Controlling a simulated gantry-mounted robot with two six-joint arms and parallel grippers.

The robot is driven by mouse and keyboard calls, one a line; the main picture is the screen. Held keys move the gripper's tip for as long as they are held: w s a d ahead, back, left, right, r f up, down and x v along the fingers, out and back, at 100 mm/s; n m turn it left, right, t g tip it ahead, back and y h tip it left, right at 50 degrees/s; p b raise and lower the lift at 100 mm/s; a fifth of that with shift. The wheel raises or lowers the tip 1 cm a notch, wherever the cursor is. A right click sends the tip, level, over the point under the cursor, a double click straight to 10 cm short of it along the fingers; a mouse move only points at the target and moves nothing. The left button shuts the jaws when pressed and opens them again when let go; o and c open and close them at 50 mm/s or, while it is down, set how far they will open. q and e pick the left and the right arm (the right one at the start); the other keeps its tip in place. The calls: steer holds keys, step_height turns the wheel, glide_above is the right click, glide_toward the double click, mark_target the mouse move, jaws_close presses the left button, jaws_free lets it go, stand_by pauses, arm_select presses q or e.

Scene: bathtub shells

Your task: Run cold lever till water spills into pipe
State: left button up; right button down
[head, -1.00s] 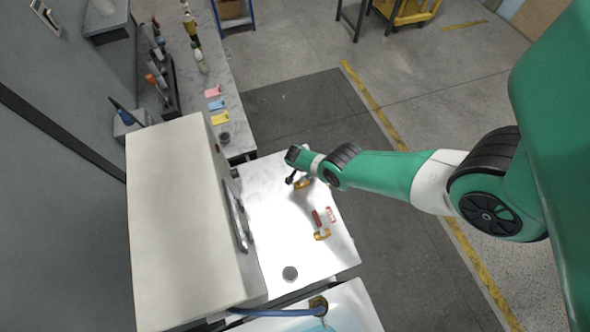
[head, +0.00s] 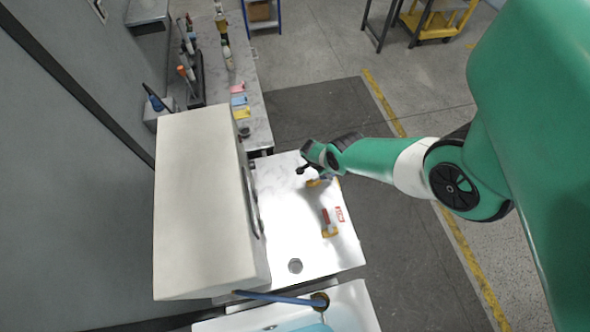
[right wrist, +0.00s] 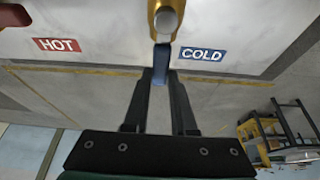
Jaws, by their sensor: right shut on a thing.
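My right gripper (head: 308,168) reaches over the white panel (head: 275,220). In the right wrist view its two fingers (right wrist: 160,82) are closed on the blue cold lever (right wrist: 161,60), below a brass fitting (right wrist: 165,18) and beside the blue COLD label (right wrist: 202,54). The red HOT label (right wrist: 57,44) is at the left there. In the head view the red hot lever (head: 325,216) stands on its brass base, apart from the gripper. Light-blue water (head: 308,328) shows at the bottom edge. My left gripper is out of view.
A large pale box (head: 205,200) stands left of the panel. A side counter (head: 250,85) with bottles and coloured notes is behind. The floor right of the panel is clear.

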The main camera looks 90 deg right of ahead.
steer(key=c, duration=0.7)
jaws_free()
steer(key=shift+a, duration=0.1)
